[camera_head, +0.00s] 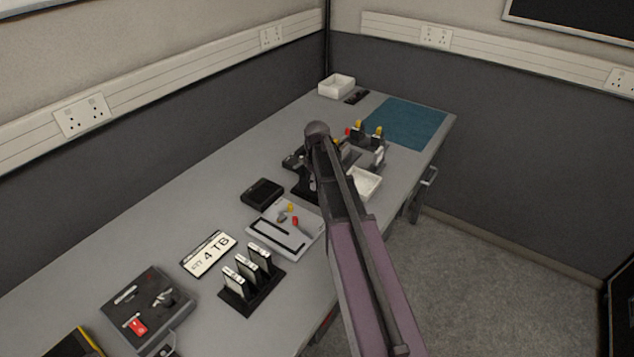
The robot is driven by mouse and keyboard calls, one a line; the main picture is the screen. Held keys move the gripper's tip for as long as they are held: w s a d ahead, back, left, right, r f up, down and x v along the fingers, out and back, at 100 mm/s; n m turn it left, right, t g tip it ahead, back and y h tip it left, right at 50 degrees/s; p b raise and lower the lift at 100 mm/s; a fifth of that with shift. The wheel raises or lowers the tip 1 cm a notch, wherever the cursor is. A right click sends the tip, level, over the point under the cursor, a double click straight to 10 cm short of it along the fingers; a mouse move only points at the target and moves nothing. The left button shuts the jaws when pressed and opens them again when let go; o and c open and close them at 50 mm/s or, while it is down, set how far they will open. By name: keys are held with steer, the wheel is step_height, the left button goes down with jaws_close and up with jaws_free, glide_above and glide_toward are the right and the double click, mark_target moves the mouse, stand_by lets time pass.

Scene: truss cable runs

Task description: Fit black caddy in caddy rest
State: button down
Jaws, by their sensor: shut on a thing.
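My gripper (303,186) is a small dark shape just left of the end of my arm, low over the middle of the bench. It is shut on a dark thing that looks like the black caddy, but my arm and wrist hide most of it, and its outline merges with the dark parts there. I cannot tell for sure which dark piece is the caddy rest. A pale grey plate (309,238) with a black U-shaped outline lies in front of my gripper.
A black rack (262,299) holds upright drives. A "4 TB" sign (208,254) lies beside it. White trays (336,86) (366,183), upright yellow-topped pieces and a blue mat (410,122) are farther back. The bench's left strip is clear.

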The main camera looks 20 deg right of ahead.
steer(key=shift+f+b, duration=0.35)
stand_by(0.5)
steer(key=shift+c, duration=1.3)
jaws_free()
steer(key=shift+o, duration=1.3)
steer(key=shift+r, duration=0.15)
step_height(320, 180, up, 7)
steer(key=p, duration=0.7)
steer(key=shift+r+p, duration=0.15)
steer(key=shift+p, duration=0.15)
steer(key=shift+s, duration=0.1)
